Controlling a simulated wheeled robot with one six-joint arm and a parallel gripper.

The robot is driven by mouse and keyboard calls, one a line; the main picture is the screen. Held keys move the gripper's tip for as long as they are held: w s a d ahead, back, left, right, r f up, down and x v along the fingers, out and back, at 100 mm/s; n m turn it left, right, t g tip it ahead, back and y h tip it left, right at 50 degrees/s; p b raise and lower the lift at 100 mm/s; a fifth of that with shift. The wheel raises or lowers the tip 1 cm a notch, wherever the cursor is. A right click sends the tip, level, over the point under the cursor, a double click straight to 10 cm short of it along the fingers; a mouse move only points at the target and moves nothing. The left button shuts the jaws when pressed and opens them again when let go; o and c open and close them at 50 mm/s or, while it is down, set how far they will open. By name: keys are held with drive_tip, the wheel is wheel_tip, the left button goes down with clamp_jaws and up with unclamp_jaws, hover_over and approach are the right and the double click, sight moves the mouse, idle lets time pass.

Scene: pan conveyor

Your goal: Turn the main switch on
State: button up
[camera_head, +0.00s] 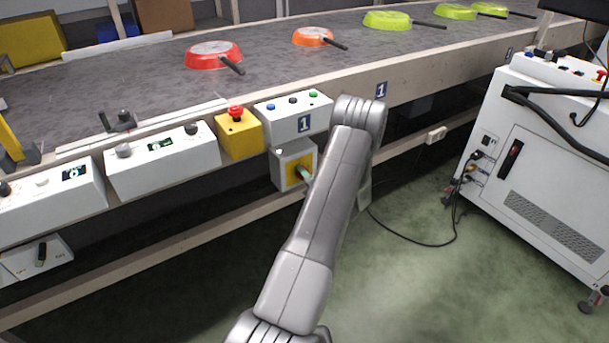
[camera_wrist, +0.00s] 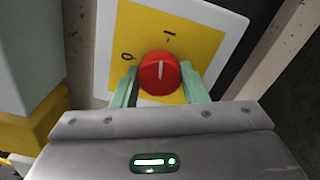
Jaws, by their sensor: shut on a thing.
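The main switch is a red rotary knob (camera_wrist: 159,74) on a yellow plate (camera_wrist: 198,50) of a white box. The plate bears a 0 mark at the knob's left and a 1 mark above it in the wrist view. A pale line on the knob runs roughly up and down, roughly in line with the 1 mark. My gripper (camera_wrist: 160,84) has its two pale green fingers on either side of the knob, shut on it. In the head view the switch box (camera_head: 283,172) hangs under the conveyor edge, and my gripper (camera_head: 304,175) is at its plate, hiding the knob.
Above the box are a panel with a blue 1 label (camera_head: 291,112) and a yellow box with a red emergency button (camera_head: 235,112). Red, orange and green pans (camera_head: 214,50) lie on the conveyor (camera_head: 130,85). A white cabinet (camera_head: 545,150) with cables stands at the right.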

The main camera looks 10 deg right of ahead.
drive_tip(key=shift+m, duration=0.6)
drive_tip(key=o, duration=1)
drive_tip(key=shift+c, duration=0.2)
drive_tip(key=p+v, duration=0.2)
drive_tip(key=v, duration=1.2)
drive_tip(key=b+x, duration=0.1)
drive_tip(key=x, duration=1.3)
drive_tip(key=shift+b, duration=0.4)
